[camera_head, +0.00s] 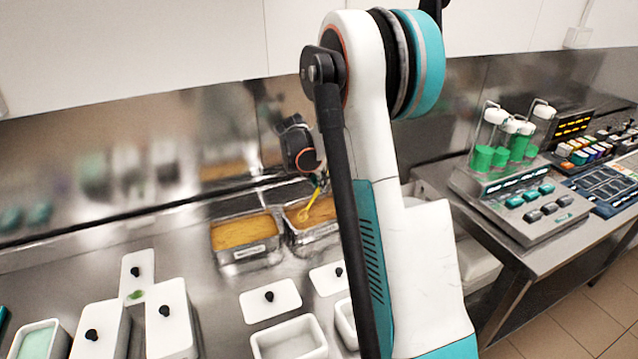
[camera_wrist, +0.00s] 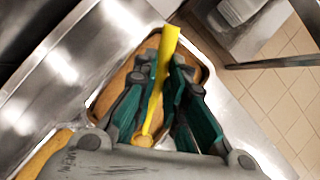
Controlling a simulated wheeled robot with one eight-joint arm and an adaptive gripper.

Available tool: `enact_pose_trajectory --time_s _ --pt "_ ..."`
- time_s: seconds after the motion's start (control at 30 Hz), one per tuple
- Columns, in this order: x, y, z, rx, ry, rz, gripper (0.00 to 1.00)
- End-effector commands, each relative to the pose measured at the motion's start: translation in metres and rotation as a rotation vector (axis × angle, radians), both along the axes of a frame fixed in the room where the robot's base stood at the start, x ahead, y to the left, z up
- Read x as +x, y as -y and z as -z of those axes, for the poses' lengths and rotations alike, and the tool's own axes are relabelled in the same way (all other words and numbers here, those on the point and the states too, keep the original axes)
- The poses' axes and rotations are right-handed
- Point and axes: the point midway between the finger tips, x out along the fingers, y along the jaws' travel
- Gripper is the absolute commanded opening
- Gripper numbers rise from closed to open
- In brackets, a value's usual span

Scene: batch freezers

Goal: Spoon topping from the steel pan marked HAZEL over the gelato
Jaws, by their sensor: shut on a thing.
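My gripper (camera_head: 321,182) is shut on a yellow spoon (camera_head: 312,204). In the wrist view the spoon (camera_wrist: 166,60) stands between the green-and-grey fingers (camera_wrist: 165,72). The spoon's bowl is over or in the brown topping of the right steel pan (camera_head: 318,235); I cannot tell whether it touches. A left steel pan (camera_head: 240,257) beside it also holds brown topping. Both have front labels too small to read, so I cannot tell which is marked HAZEL. A white tub (camera_head: 62,342) with a pale green filling, perhaps gelato, is at the lower left.
White lidded tubs (camera_head: 172,315) with black knobs stand left of centre. An open white tub (camera_head: 290,340) and loose lids (camera_head: 270,300) lie in front of the pans. A steel wall (camera_head: 120,150) is close behind. A side counter (camera_head: 520,245) with machines stands right.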

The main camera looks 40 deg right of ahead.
Motion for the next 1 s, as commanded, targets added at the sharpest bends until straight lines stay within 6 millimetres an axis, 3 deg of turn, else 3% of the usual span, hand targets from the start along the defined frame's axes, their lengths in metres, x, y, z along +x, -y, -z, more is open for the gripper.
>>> enact_pose_trajectory --time_s 0.63,1.0 --pt "0.012 0.035 -0.009 0.282 -0.099 0.003 0.0" --pt "0.014 0.038 -0.009 0.332 -0.114 -0.001 0.0"
